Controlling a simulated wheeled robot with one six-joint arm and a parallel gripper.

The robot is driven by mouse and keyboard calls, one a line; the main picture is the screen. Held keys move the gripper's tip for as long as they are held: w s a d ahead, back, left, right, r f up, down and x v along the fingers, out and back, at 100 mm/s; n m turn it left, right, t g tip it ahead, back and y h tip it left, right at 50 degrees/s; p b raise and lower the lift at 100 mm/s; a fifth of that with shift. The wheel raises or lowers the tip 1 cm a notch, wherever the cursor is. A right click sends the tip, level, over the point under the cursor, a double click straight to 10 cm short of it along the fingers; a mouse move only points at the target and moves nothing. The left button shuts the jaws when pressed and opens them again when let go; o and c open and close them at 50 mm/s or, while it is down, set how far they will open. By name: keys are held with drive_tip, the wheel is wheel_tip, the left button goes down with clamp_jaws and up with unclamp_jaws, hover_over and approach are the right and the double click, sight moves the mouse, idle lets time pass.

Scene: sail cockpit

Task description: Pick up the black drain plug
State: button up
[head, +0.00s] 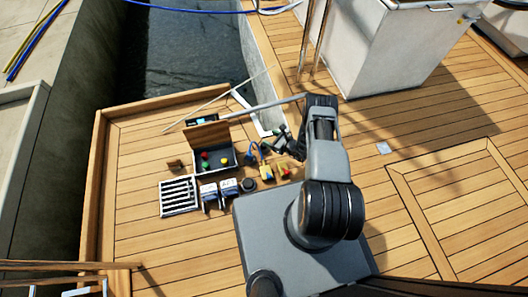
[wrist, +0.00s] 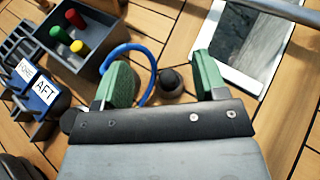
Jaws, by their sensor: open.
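A small black rounded piece on a grey-brown base, which looks like the drain plug (wrist: 171,82), stands on the planks in the wrist view. It shows in the gap between the two green fingers of my gripper (wrist: 158,80), nearer the middle than either finger. My gripper is open and nothing is held. I cannot tell how far the fingertips are above the plug. In the head view my gripper (head: 276,143) is low over the deck, right of the open box, and I cannot make out the plug there.
A blue loop (wrist: 128,48) curves close beside the left finger. A grey box (head: 225,168) holds red, green and yellow pieces. Labelled blocks (head: 229,188), a slatted tray (head: 178,196) and a black round piece (head: 249,184) stand nearby. A white-framed panel (wrist: 240,82) lies right of the fingers.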

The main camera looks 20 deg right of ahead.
sight(267, 150)
drive_tip(key=s+f, duration=0.1)
drive_tip(key=f, duration=0.1)
drive_tip(key=s+f+m+h+b, duration=0.1)
drive_tip(key=f, duration=0.2)
drive_tip(key=s+d+f+m, duration=0.1)
drive_tip(key=f, duration=0.1)
drive_tip(key=shift+d+f+t+h+b, duration=0.1)
drive_tip(key=shift+f+t+h+b, duration=0.2)
drive_tip(key=shift+f+h, duration=0.1)
drive_tip(key=shift+w+f+m, duration=0.1)
drive_tip(key=shift+f+m, duration=0.2)
drive_tip(key=shift+f, duration=0.1)
drive_tip(key=shift+w+a+f+b, duration=0.2)
drive_tip(key=shift+f+b, duration=0.1)
drive_tip(key=shift+b, duration=0.1)
drive_tip(key=b+x, duration=0.3)
drive_tip(key=x, duration=0.2)
drive_tip(key=shift+r, duration=0.1)
drive_tip(key=shift+w+a, duration=0.3)
drive_tip(key=shift+w, duration=0.25)
drive_tip(key=c, duration=1)
